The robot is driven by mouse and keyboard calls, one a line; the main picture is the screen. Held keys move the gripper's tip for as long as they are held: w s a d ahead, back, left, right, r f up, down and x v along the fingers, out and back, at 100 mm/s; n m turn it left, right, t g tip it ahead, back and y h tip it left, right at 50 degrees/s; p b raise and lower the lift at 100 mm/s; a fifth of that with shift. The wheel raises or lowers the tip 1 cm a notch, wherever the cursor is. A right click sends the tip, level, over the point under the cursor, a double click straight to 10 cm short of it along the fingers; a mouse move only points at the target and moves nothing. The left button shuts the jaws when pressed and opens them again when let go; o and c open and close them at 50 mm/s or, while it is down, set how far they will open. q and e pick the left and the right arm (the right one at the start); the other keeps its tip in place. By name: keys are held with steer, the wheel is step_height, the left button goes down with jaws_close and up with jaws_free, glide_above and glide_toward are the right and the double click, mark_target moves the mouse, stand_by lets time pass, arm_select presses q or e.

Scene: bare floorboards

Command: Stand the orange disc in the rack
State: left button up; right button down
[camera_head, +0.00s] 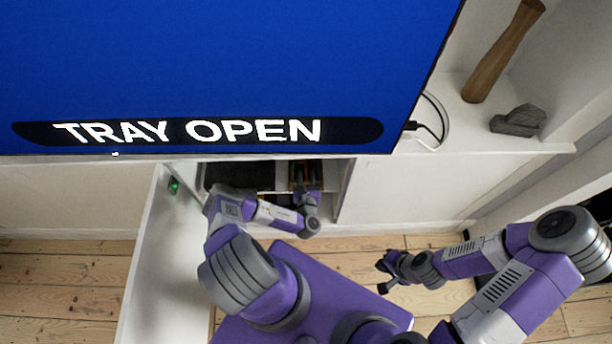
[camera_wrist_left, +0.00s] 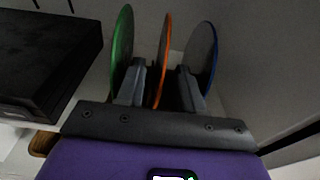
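The orange disc (camera_wrist_left: 164,62) stands upright on edge in the left wrist view, between a green-rimmed disc (camera_wrist_left: 122,45) and a blue-rimmed disc (camera_wrist_left: 203,52). My left gripper (camera_wrist_left: 161,88) has one finger on each side of the orange disc, with visible gaps; firm contact is not seen. In the head view my left gripper (camera_head: 306,190) reaches into the cabinet's right compartment, where the discs are mostly hidden. The rack itself cannot be made out clearly. My right gripper (camera_head: 382,276) is empty, its fingers apart, over the floor right of my base.
A black box-shaped device (camera_wrist_left: 45,60) sits left of the discs; it also shows in the cabinet (camera_head: 240,175). A large screen (camera_head: 220,60) reads "TRAY OPEN". An open white door (camera_head: 160,260) stands left of my arm.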

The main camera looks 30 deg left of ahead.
arm_select(q)
steer(key=p+v, duration=0.2)
steer(key=v, duration=0.5)
steer(key=shift+s+d, duration=0.2)
steer(key=shift+s, duration=0.05)
stand_by(0.3)
